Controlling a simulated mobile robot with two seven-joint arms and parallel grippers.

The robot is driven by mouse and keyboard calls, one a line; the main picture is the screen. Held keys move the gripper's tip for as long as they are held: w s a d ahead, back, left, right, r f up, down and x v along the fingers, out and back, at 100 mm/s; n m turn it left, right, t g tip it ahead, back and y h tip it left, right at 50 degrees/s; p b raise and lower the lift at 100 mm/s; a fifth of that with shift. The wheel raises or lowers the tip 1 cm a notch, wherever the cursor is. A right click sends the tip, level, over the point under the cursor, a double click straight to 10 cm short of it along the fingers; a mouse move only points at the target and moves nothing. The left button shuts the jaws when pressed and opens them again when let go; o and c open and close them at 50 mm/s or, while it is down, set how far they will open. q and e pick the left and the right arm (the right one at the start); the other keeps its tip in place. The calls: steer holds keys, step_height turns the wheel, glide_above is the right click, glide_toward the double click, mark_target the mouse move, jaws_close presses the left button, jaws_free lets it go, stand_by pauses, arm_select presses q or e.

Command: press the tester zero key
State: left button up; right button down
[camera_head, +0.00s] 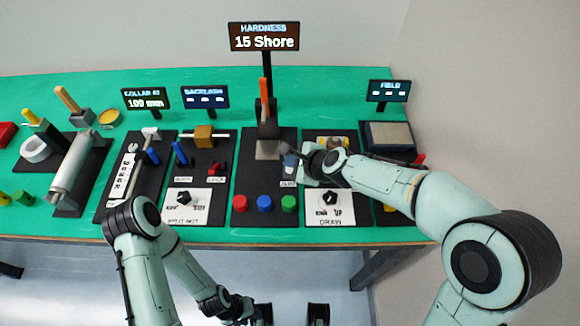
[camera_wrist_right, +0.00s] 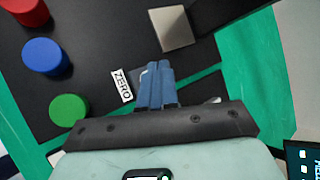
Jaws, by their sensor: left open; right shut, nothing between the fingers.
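The hardness tester (camera_head: 267,120) stands on a black panel at the middle of the green bench, with an orange lever. Its display (camera_head: 264,37) reads 15 Shore. A white ZERO label (camera_wrist_right: 122,86) lies on the panel in the right wrist view. My right gripper (camera_wrist_right: 157,68) is shut and empty, its blue fingers pointing down just beside that label. The zero key itself is not clearly visible; the fingers cover the spot beside the label. I cannot tell whether they touch it. My left gripper (camera_head: 291,314) is open and empty, low in front of the bench.
A metal plate (camera_wrist_right: 172,28) lies near my right fingers.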

arm_select(q)
steer(key=shift+f, duration=0.2)
arm_select(e)
steer(key=shift+f, duration=0.3)
arm_select(q)
steer(key=shift+s+f+b, duration=0.15)
steer(key=shift+f+b, duration=0.3)
steer(key=shift+b, duration=0.1)
arm_select(e)
steer(key=shift+f, duration=0.55)
arm_select(q)
steer(key=shift+r, duration=0.15)
arm_select(e)
steer(key=shift+r, duration=0.1)
arm_select(q)
steer(key=shift+w+r+p, duration=0.3)
steer(key=shift+r+p, duration=0.55)
steer(key=shift+p, duration=0.15)
arm_select(e)
steer(key=shift+r, duration=0.85)
arm_select(q)
steer(key=shift+r, duration=0.1)
arm_select(e)
steer(key=shift+r, duration=0.15)
